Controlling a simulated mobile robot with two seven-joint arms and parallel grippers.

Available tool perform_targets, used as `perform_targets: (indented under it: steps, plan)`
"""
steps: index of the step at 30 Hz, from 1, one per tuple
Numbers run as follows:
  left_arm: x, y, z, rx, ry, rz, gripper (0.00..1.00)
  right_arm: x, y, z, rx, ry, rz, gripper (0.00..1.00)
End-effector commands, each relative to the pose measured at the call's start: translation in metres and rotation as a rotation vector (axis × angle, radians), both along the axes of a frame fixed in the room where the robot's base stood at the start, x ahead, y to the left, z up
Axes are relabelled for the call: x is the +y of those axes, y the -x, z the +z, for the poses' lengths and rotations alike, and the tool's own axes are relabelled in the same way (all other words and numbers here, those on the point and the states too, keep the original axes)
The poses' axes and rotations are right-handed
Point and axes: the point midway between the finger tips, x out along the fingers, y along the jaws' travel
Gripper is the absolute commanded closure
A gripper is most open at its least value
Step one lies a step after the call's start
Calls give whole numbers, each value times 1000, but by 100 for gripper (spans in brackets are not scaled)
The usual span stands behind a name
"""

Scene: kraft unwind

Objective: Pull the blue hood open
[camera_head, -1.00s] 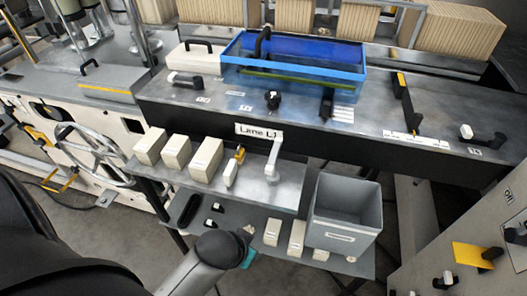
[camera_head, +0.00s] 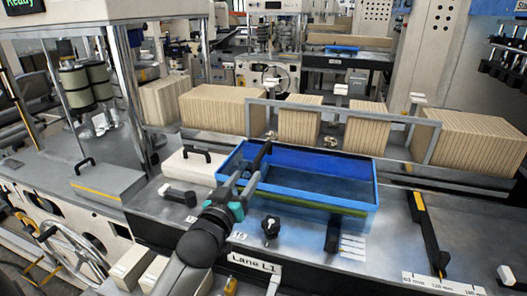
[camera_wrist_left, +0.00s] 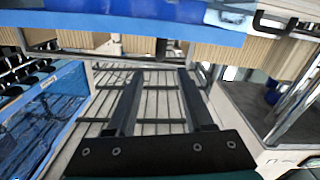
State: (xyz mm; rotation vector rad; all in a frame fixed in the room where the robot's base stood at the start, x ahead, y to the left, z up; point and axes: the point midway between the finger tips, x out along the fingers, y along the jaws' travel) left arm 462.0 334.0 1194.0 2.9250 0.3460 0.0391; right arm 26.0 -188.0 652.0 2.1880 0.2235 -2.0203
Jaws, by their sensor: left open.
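The blue hood (camera_head: 376,193) is a see-through blue box with a solid blue rim, lying on the metal deck of the machine. A black bar handle (camera_head: 262,155) stands at its left end. My left gripper (camera_head: 245,181) is open and empty, with its fingers pointing up toward the handle at the hood's left end. Whether the fingers touch the hood or handle, I cannot tell. In the left wrist view my two dark fingers (camera_wrist_left: 159,74) stand apart with nothing held between them. A blue edge (camera_wrist_left: 120,24) crosses the top of that view. My right gripper does not show.
A white box with a black handle (camera_head: 193,165) sits left of the hood. A black knob (camera_head: 271,227) and a black lever with a yellow end (camera_head: 425,230) stand on the deck. Ribbed tan stacks (camera_head: 300,120) and a grey rail (camera_head: 345,108) lie behind.

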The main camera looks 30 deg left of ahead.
Motion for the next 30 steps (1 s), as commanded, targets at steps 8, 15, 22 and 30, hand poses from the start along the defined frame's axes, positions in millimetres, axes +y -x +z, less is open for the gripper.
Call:
perform_targets:
  steps: [8, 15, 22, 30]
  plan:
    - [10, -43, 1, 1, -1, 0, 48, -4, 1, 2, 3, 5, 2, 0]
    - [19, -78, 1, 0, -2, 0, 48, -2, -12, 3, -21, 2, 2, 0]
    - [26, -107, 1, 2, -2, 1, 48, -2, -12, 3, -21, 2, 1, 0]
    - [30, -127, 0, 2, -1, 0, 48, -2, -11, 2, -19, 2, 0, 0]
